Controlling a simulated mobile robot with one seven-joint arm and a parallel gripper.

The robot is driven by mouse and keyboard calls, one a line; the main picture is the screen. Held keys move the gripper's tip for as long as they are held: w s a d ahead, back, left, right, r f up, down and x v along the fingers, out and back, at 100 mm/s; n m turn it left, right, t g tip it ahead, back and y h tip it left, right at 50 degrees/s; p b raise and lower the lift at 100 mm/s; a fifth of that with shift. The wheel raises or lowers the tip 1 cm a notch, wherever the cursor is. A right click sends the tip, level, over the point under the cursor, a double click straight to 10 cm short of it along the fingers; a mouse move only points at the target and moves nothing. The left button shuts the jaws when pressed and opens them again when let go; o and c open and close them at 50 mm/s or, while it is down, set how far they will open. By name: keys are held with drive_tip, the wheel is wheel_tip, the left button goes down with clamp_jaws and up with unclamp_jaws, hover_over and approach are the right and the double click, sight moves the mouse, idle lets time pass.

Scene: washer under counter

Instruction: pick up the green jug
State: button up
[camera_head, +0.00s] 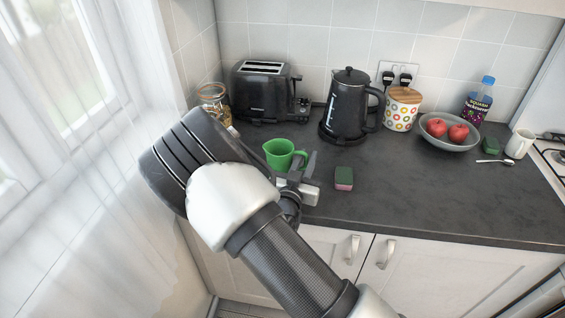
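The green jug (279,153) stands upright on the dark counter, with its handle on the right side and its spout on the left. My gripper (309,170) is just to the right of the jug, close to its handle. From this view I cannot tell whether it touches the jug. My arm hides the jug's lower left part. The gripper's fingers are small and partly hidden, so their opening is unclear.
A toaster (260,92) and a glass jar (212,101) stand behind the jug. A black kettle (347,108) is behind to the right. A pink-green sponge (344,179) lies right of my gripper. A fruit bowl (449,142) is farther right. The counter's middle front is clear.

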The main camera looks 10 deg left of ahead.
clamp_jaws()
drive_tip(key=shift+r, duration=0.15)
